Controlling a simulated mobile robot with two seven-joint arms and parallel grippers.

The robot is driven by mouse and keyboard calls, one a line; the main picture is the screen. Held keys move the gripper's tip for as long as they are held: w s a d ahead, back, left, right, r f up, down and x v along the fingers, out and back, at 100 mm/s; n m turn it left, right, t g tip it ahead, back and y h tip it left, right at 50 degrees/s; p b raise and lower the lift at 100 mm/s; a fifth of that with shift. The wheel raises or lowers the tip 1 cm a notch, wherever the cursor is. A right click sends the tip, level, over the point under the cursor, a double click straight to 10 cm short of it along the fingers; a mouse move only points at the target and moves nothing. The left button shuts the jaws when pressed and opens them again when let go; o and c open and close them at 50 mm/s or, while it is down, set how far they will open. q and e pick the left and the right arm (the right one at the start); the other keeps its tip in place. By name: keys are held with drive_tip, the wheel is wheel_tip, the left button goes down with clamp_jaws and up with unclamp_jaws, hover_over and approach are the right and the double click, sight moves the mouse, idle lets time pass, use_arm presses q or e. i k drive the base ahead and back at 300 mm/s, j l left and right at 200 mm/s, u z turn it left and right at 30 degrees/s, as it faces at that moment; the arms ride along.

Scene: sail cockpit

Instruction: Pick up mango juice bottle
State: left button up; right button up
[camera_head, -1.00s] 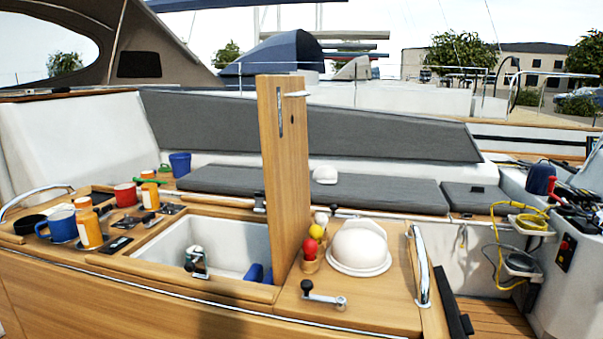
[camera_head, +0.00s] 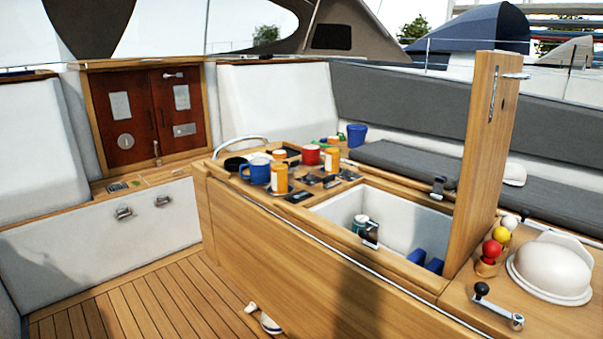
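The nearer bottle (camera_head: 279,180) is beside a blue mug, and the farther bottle (camera_head: 331,160) is beside a red mug. They look like juice bottles, but their labels are too small to read, so I cannot tell which is mango. Both stand upright at the table's left end. Neither of my grippers shows in the head view.
A blue mug (camera_head: 256,171), a red mug (camera_head: 311,154) and small dark items crowd around the bottles. An open white bin (camera_head: 405,220) with a raised wooden lid (camera_head: 485,160) lies to the right. Wooden deck (camera_head: 150,300) is clear at lower left.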

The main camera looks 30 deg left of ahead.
sight(280, 168)
drive_tip(key=u, duration=1)
drive_tip(key=i+j+u, duration=0.5)
drive_tip(key=i+j, duration=0.05)
drive_tip(key=j, duration=0.1)
